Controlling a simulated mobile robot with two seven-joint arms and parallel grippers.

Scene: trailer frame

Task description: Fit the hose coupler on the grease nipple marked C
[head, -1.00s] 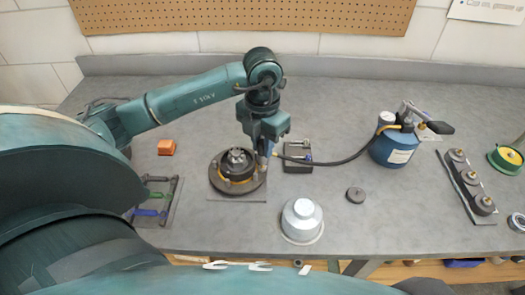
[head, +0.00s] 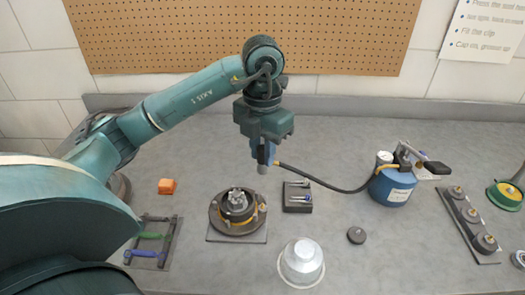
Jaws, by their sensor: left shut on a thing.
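My left gripper (head: 263,152) points down, shut on the hose coupler (head: 263,168), a small grey tip at the end of a black hose (head: 325,185). It hangs above and behind the right side of the round dark hub (head: 236,213), apart from it. The hub sits on a grey plate, with bright studs on top and small yellow-orange parts around its rim. The hose runs right to the blue grease pump (head: 393,187). I cannot read any letter C. My right gripper is not in view.
A dark block with small tools (head: 297,197) lies right of the hub, and a silver bowl-like cover (head: 301,262) in front. A green-yellow spool (head: 505,195) is far right.

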